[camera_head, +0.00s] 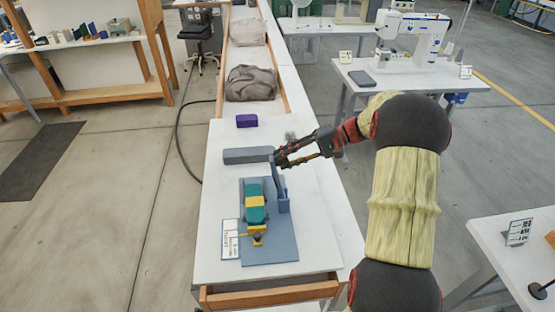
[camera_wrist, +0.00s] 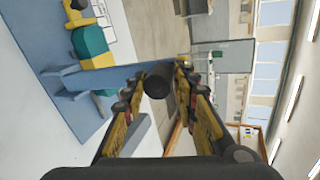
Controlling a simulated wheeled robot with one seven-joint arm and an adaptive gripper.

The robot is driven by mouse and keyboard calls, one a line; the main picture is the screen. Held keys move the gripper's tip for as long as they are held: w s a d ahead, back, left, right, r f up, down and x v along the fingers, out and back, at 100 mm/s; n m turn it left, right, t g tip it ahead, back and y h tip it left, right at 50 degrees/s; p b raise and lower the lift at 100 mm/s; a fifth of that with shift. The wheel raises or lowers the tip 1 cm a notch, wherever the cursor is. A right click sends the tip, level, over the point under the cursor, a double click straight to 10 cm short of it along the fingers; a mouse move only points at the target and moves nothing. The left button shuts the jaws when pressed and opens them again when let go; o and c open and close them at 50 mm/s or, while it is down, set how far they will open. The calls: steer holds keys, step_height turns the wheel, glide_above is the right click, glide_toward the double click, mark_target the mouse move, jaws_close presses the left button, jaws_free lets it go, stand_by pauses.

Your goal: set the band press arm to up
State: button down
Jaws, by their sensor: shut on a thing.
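The band press stands on a blue base plate (camera_head: 270,251) on the white bench. Its blue press arm (camera_head: 278,178) rises steeply from the post at the back right of the plate toward my gripper. In the wrist view the arm (camera_wrist: 85,78) runs to a dark round handle (camera_wrist: 157,80) between my fingers. My gripper (camera_head: 279,158) is shut on this handle, which it mostly hides in the head view. A green and yellow piece (camera_head: 255,202) lies on the press, apart from the raised arm. The arm's exact angle is hard to judge.
A grey block (camera_head: 248,155) lies just left of my gripper, and a purple block (camera_head: 246,121) lies farther back. Grey cloth bundles (camera_head: 250,83) lie in the tray behind. The bench's front left is clear.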

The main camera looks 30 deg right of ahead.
steer(key=shift+s+d+f, duration=0.25)
steer(key=shift+d+f, duration=0.1)
steer(key=shift+f, duration=0.15)
steer(key=c, duration=1.5)
jaws_free()
steer(key=shift+w, duration=0.1)
steer(key=shift+r, duration=0.2)
steer(key=v, duration=1.2)
